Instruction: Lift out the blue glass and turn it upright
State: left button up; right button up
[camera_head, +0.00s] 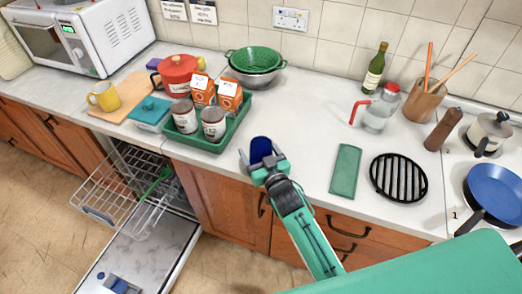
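The dark blue glass (261,147) is out over the white worktop (300,150) near its front edge. My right gripper (264,163), whose arm comes in from the lower right, is shut around its lower part. The glass looks roughly upright, but I cannot tell which end is the rim or whether it touches the worktop. The dishwasher's wire rack (103,196) is pulled out at the lower left above the open door, with a green utensil (158,182) in it. My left gripper is not in view.
A green tray (236,134) with cans and cartons stands left of the glass. A folded green cloth (346,170), a black trivet (399,177) and a glass jug (379,112) are to the right.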

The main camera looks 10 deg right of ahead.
jog(key=c, duration=1.1)
jog(key=shift+o, duration=0.2)
jog(key=shift+r, duration=0.1)
